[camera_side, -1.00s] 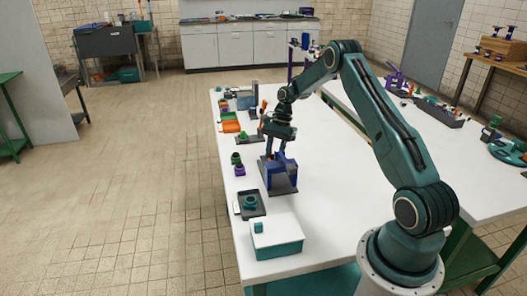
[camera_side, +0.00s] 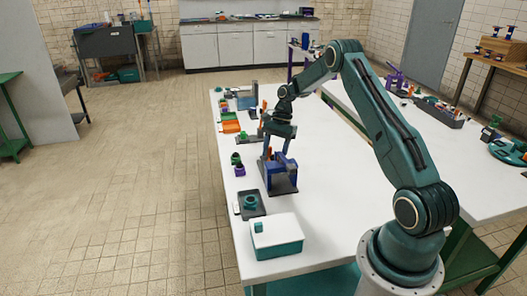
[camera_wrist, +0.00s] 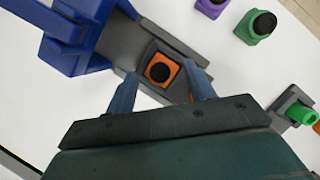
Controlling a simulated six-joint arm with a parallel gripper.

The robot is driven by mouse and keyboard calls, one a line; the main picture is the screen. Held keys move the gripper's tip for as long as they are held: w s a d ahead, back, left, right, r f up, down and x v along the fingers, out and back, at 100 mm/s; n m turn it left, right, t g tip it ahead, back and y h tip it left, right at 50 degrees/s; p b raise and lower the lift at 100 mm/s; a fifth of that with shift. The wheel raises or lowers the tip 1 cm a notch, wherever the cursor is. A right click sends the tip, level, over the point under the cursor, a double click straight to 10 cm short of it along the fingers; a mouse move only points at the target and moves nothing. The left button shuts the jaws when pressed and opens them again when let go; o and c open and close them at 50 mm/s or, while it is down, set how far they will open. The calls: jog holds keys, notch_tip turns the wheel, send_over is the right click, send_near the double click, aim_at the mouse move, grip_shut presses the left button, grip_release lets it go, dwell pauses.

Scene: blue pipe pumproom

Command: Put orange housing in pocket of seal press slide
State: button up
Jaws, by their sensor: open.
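The orange housing (camera_wrist: 161,71), a square block with a dark round opening, sits in the dark pocket of the grey seal press slide (camera_wrist: 140,42) in the wrist view. Whether it is fully seated I cannot tell. The blue seal press (camera_wrist: 72,35) stands at upper left there and shows in the side view (camera_side: 281,174). My gripper (camera_wrist: 163,88) is open, its two fingers apart on either side of the housing.
A purple part (camera_wrist: 211,7) and a green part (camera_wrist: 257,26) stand beside the slide. A grey tray with a teal ring (camera_side: 250,202) and a white-lidded teal box (camera_side: 277,236) lie nearer. An orange tray (camera_side: 231,127) is farther back. The table's right side is clear.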

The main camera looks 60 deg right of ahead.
jog(key=v, duration=0.7)
dwell(0.6)
jog(key=s+a+r+n+t+h, duration=0.1)
jog(key=s+a+r+n, duration=0.25)
jog(key=a+r, duration=0.65)
jog(key=s+a+r+n+t+h, duration=0.15)
jog(key=a+r+n, duration=0.35)
jog(key=a+r, duration=0.5)
jog(key=s+a+r+n+t+h, duration=0.1)
jog(key=s+a+r+n, duration=0.1)
jog(key=s+a, duration=0.3)
jog(key=s+a+r+n, duration=0.1)
jog(key=s+a+n, duration=0.15)
jog(key=s, duration=0.45)
jog(key=s+f+n+t, duration=0.1)
jog(key=s+n, duration=0.1)
jog(key=s, duration=0.3)
jog(key=s+a+f+n+t+h, duration=0.1)
jog(key=s+n, duration=0.2)
jog(key=s, duration=0.2)
jog(key=shift+s+a+f, duration=0.2)
jog(key=shift+a+f, duration=0.05)
jog(key=shift+f, duration=0.05)
